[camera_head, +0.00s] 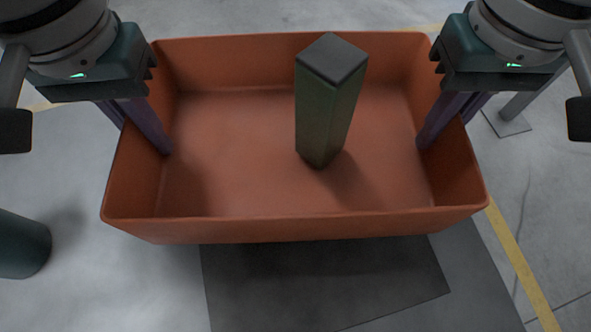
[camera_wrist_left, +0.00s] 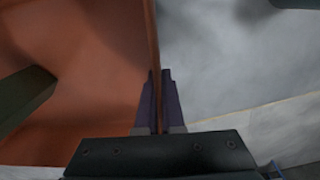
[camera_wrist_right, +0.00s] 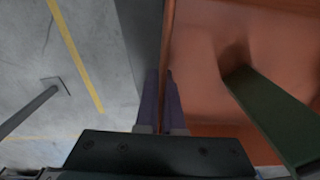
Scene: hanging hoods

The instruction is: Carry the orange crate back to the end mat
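The orange crate (camera_head: 250,228) is held between my two grippers in the head view, above the floor. A tall green block with a dark top (camera_head: 325,105) stands inside it, right of the middle. My left gripper (camera_head: 145,125) is shut on the crate's left wall, one finger on each side; the wall runs between the fingers in the left wrist view (camera_wrist_left: 160,105). My right gripper (camera_head: 445,120) is shut on the right wall the same way, as the right wrist view (camera_wrist_right: 163,105) shows. A dark grey mat-like patch (camera_head: 320,285) lies below the crate; I cannot tell if it is the end mat.
Grey concrete floor surrounds the crate. A dark green rounded object (camera_head: 20,245) stands at the lower left. A grey post on a foot plate (camera_head: 508,122) stands at the right. A yellow floor line (camera_head: 520,265) runs down the right side.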

